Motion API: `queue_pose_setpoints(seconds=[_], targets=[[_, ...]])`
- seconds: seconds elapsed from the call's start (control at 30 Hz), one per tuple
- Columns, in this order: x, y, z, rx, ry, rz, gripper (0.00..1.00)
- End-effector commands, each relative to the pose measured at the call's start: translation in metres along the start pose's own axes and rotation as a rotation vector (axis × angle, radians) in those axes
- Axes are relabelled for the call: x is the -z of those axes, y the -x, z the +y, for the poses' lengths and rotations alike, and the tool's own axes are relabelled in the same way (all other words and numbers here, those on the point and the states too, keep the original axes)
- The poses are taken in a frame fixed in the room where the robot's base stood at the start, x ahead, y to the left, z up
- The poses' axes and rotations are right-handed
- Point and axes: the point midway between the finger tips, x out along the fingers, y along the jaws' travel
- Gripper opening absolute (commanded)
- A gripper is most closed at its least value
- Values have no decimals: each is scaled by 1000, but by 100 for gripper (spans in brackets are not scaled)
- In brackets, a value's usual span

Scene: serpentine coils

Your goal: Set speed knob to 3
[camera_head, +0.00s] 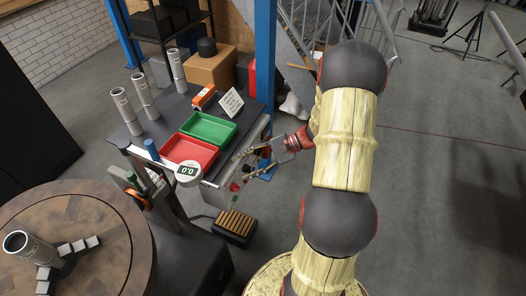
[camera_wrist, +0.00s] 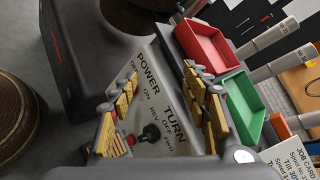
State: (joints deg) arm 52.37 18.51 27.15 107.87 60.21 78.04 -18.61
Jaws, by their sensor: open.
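The grey control panel (camera_head: 222,194) is on the front side of the workbench, with small red and green controls on it. In the wrist view the panel (camera_wrist: 132,72) carries the words POWER and TURN, with ON, REV, OFF and FWD. A black knob (camera_wrist: 151,132) and a red part beside it lie low between my fingers. I cannot make out a speed label or which knob is the speed knob. My gripper (camera_head: 253,162) is open in front of the panel. Its two yellow-padded fingers (camera_wrist: 162,100) stand wide apart with nothing between them gripped.
A red tray (camera_head: 190,152) and a green tray (camera_head: 209,129) lie on the bench. A white job card (camera_wrist: 292,158) stands behind them, partly readable. Grey cylinders (camera_head: 144,95) stand at the bench's left. A round display (camera_head: 188,173) reads 0'0. A foot pedal (camera_head: 234,226) is on the floor.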

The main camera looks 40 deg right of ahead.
Motion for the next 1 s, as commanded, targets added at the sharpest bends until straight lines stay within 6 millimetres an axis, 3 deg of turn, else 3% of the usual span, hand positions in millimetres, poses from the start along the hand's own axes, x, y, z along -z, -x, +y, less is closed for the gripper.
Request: queue_pose_setpoints(seconds=[0.03,0.2,0.4,0.53,0.67,1.0], targets=[[22,10,2,91,-54,-2,47],[85,41,10,367,-164,13,47],[144,78,34,631,-248,63,47],[163,92,46,721,-272,87,47],[170,93,46,750,-276,95,47],[179,56,15,747,-276,94,47]])
